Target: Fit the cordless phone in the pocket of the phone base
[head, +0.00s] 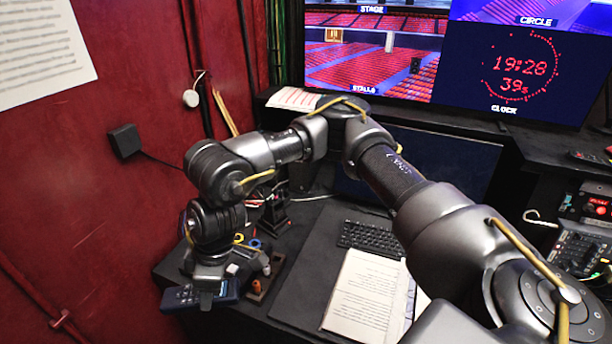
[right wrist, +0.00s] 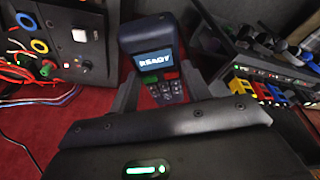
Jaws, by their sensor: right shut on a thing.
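The cordless phone (head: 180,298) is dark blue. In the right wrist view the phone (right wrist: 152,42) shows a lit screen reading READY and several keys, with a green and a red one. My right gripper (head: 209,287) is shut on the phone and holds it at the left end of the desk, past its edge. In the right wrist view the fingers of my right gripper (right wrist: 158,88) are on either side of the phone's keypad end. I cannot make out the phone base in either view. My left gripper is not in view.
A panel with coloured rings and red wires (right wrist: 50,45) stands left of the phone in the right wrist view; a device with coloured parts (right wrist: 265,92) is on the right. A keyboard (head: 370,238) and an open script (head: 360,295) lie on the desk. The red wall (head: 90,190) is close on the left.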

